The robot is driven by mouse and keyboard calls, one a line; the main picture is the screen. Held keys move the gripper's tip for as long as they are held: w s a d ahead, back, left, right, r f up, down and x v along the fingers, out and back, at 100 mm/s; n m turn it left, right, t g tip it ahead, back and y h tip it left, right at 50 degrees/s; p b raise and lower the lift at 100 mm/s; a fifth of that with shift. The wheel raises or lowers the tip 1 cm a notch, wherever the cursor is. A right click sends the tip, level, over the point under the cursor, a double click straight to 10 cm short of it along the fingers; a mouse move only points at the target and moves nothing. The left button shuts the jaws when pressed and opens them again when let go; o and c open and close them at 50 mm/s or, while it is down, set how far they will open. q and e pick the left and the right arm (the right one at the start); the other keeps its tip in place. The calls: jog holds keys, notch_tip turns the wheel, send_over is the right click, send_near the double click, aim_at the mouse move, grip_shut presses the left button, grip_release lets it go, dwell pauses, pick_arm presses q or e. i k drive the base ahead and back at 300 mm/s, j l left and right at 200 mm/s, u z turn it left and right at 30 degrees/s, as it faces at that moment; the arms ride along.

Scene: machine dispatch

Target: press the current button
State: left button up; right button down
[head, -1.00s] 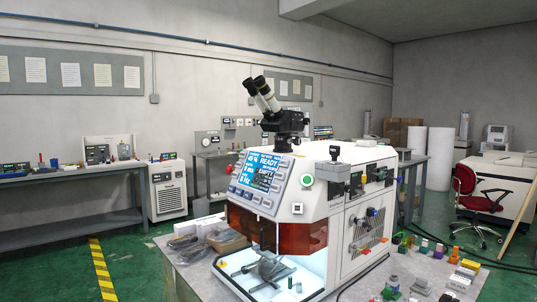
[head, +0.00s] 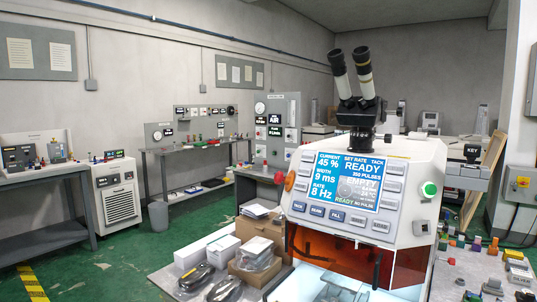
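A white bench machine (head: 412,222) with a binocular microscope (head: 357,95) on top stands at the right. Its tilted front panel has a blue screen (head: 345,182) reading CURRENT 45 %, WIDTH 9 ms, RATE 8 Hz, READY and EMPTY. The CURRENT label is at the screen's upper left, beside a column of pale keys (head: 303,172). More pale keys (head: 393,186) line the screen's right side. Dark blue keys (head: 317,211) sit below it. Which key sets current is too small to tell. Neither gripper is in view.
A green round button (head: 429,189) is on the machine's right front. An orange-red knob (head: 289,181) is at its left side. Boxes (head: 255,258) and bagged parts crowd the table left of it. Small coloured parts lie to its right. Green floor (head: 130,260) is open at left.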

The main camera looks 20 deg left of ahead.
aim_at(305, 157)
jog(key=j, duration=1.05)
jog(key=i+j, duration=0.1)
jog(key=j, duration=1)
